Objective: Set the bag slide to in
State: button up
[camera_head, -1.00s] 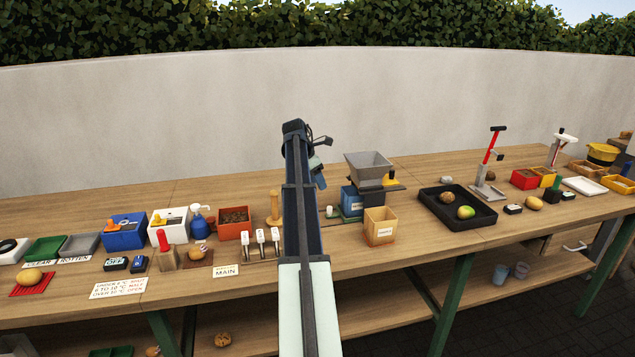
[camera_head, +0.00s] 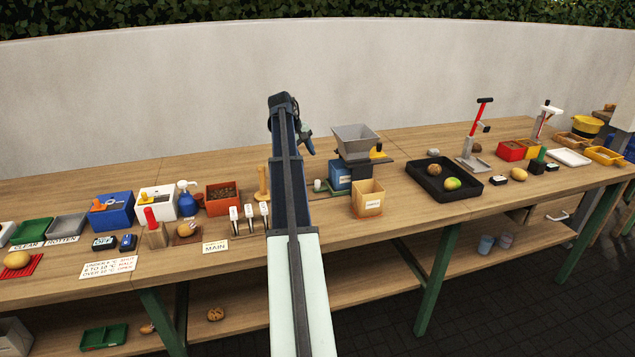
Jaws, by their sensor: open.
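A grey hopper (camera_head: 355,138) stands at mid-bench over a blue box (camera_head: 340,176). A dark slide plate with a yellow knob (camera_head: 376,151) sticks out to the right under the hopper; I take this to be the bag slide, but its lettering is too small to read. A tan open box (camera_head: 368,200) with a label stands in front of the hopper. My gripper (camera_head: 308,146) is raised to the left of the hopper, open and apart from it. My arm hides part of the gripper and the bench behind it.
Three white-topped levers (camera_head: 249,216) and a wooden peg (camera_head: 263,184) stand just left of my arm. Bare bench lies between the tray and hopper.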

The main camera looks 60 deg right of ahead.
aim_at(318, 181)
jog(key=s+d+f+m, duration=0.1)
jog(key=f+m, duration=0.3)
jog(key=m, duration=0.2)
jog(key=d+f+m, duration=0.2)
jog(key=f+m, duration=0.2)
jog(key=m, duration=0.3)
jog(key=s+d+f+m, duration=0.1)
jog(key=f+m, duration=0.3)
jog(key=m, duration=0.2)
jog(key=shift+s+d+f, duration=0.3)
jog(key=shift+f, duration=0.05)
grip_shut()
dwell(0.5)
